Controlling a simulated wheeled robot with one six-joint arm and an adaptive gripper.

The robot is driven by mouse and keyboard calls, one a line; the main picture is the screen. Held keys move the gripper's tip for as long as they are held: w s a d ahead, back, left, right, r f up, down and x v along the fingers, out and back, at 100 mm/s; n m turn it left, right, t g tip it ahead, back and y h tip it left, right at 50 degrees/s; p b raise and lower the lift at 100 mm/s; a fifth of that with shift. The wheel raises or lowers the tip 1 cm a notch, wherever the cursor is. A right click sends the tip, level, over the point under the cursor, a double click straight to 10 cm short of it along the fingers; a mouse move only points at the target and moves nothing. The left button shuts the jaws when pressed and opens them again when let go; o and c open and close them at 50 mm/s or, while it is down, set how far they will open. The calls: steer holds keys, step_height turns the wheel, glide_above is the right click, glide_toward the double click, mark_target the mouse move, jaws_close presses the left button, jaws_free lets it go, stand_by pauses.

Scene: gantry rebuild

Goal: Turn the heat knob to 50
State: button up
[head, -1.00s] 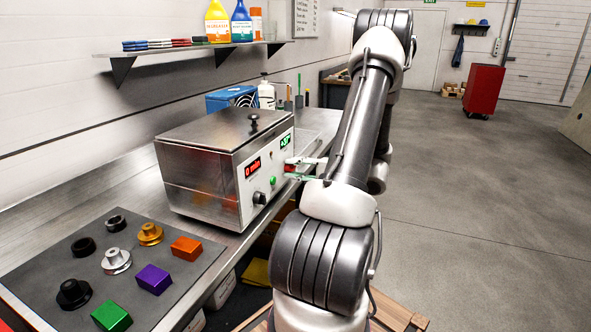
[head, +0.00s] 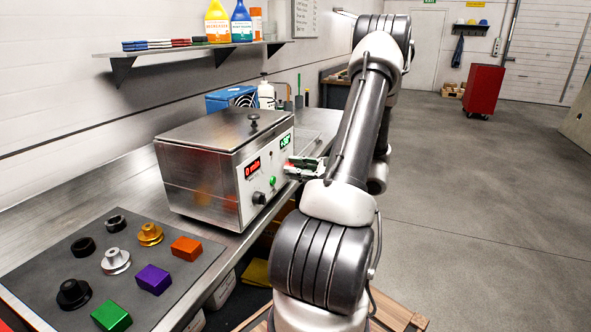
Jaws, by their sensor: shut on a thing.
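The steel bath (head: 212,160) stands on the bench with its lid on. Its white front panel (head: 262,170) faces right. A red display (head: 252,168) reads "0 min", and a green display (head: 285,141) above right is too small to read surely. A black knob (head: 259,198) and a green button (head: 272,181) sit low on the panel. My gripper (head: 289,170) is at the panel's right part, below the green display. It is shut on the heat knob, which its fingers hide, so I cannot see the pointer.
A dark mat (head: 190,272) at front left holds rings, pulleys and coloured blocks. A shelf (head: 205,49) with bottles hangs on the wall. A blue box (head: 231,98) and a white bottle (head: 266,94) stand behind the bath. A red cabinet (head: 485,90) stands far right on open floor.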

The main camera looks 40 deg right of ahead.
steer(key=m, duration=0.6)
steer(key=shift+f, duration=0.15)
stand_by(0.4)
steer(key=o, duration=1.1)
steer(key=shift+c, duration=0.2)
steer(key=v, duration=1.2)
steer(key=shift+f, duration=0.2)
